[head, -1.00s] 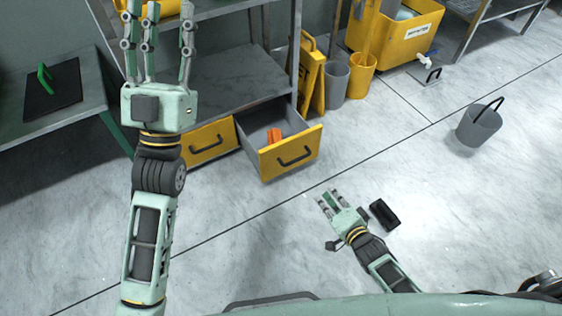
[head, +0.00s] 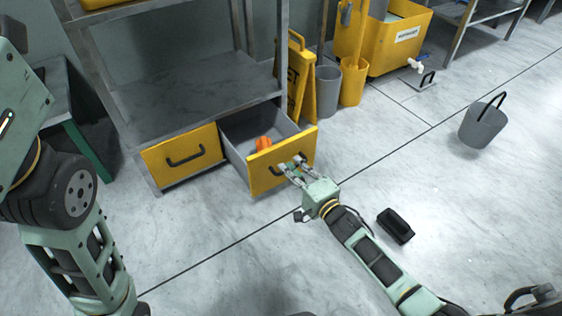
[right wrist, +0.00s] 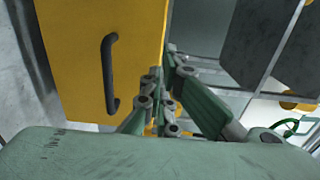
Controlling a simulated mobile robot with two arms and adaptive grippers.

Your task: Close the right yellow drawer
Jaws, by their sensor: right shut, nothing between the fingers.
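The right yellow drawer (head: 263,174) is pulled out of the grey metal shelf unit, with an orange object (head: 264,143) inside. My right gripper (head: 291,166) is shut and empty, with its fingertips at the right part of the drawer front beside the black handle; whether they touch it I cannot tell. In the right wrist view the yellow front (right wrist: 85,50) and its black handle (right wrist: 109,75) show just left of my fingers (right wrist: 160,85). My left arm is at the left edge of the head view; its fingers are out of the picture.
The left yellow drawer (head: 183,157) is shut in the shelf unit (head: 180,95). A yellow floor sign (head: 301,85) and a grey bin (head: 327,90) stand right of the unit. A black tray (head: 395,226) and grey bucket (head: 482,122) are on the open floor.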

